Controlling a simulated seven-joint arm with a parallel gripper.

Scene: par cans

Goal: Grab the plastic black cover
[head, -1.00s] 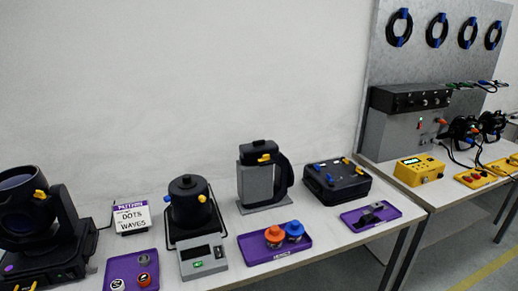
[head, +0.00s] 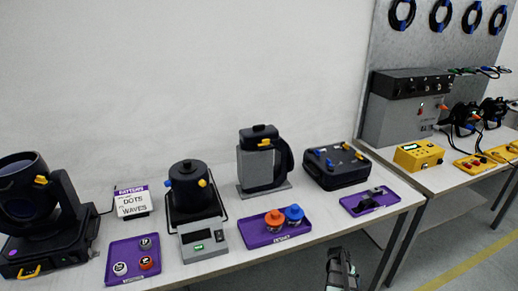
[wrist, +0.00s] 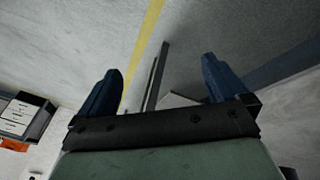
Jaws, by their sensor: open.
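Several black parts stand on the long table, and I cannot tell for sure which is the plastic black cover. A small black part (head: 368,203) lies in the purple tray (head: 386,207) at the right end. A black-lidded grey unit (head: 255,170), a black canister (head: 190,188) and a flat black case (head: 337,168) stand behind the trays. My gripper (wrist: 160,78) is open and empty in the wrist view, with dark blue fingers spread apart, facing the floor and a table leg. In the head view my arm shows at the lower middle, in front of the table edge, apart from all objects.
Two purple trays (head: 112,272) with small coloured-cap items lie along the near table (head: 330,216); orange and blue knobs (head: 283,216) sit on one. A black stage light (head: 40,215) is at far left. A second table (head: 440,185) at right holds a yellow box (head: 418,156).

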